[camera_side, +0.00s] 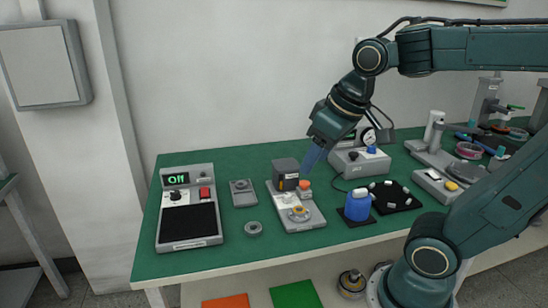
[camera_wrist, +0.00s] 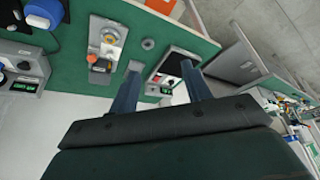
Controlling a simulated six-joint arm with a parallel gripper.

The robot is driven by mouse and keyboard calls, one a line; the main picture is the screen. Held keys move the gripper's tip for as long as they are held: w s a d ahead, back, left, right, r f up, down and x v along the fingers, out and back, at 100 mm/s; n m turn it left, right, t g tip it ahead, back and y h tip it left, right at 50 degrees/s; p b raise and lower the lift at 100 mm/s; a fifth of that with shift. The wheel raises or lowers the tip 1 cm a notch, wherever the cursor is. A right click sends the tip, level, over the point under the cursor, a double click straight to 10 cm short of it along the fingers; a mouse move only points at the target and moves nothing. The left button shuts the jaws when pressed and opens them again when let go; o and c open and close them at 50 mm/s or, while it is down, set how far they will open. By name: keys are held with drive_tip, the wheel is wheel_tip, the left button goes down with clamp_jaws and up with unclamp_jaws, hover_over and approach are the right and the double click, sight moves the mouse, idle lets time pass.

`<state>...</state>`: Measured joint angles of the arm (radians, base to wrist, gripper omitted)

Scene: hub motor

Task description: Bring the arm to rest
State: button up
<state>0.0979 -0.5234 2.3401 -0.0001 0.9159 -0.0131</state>
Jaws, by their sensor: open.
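My gripper (camera_side: 312,158) hangs above the green table, over the grey fixture with a dark block, and touches nothing that I can make out. In the wrist view my gripper (camera_wrist: 161,64) has its two fingers wide apart with nothing between them. The grey fixture (camera_side: 305,222) carries a dark block (camera_side: 285,170), an orange knob (camera_side: 305,184) and a round ring-shaped part (camera_side: 299,213). It also shows in the wrist view (camera_wrist: 104,50), to the left of the fingers. The device with a green "Off" display (camera_side: 178,180) stands at the table's left.
A small grey plate (camera_side: 243,193) and a loose ring (camera_side: 253,229) lie left of the fixture. A blue container (camera_side: 358,205), a black mat with white pieces (camera_side: 408,203) and a gauge box (camera_side: 352,168) stand to the right. Orange (camera_side: 226,302) and green (camera_side: 296,295) panels lie below.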

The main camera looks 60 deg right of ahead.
drive_tip(key=shift+n+t, duration=0.5)
drive_tip(key=s, duration=0.1)
drive_tip(key=s+a+f, duration=0.1)
drive_tip(key=s, duration=0.1)
drive_tip(key=s+a, duration=0.1)
drive_tip(key=s, duration=0.1)
drive_tip(key=shift+s+a+f, duration=0.15)
drive_tip(key=shift+f, duration=0.15)
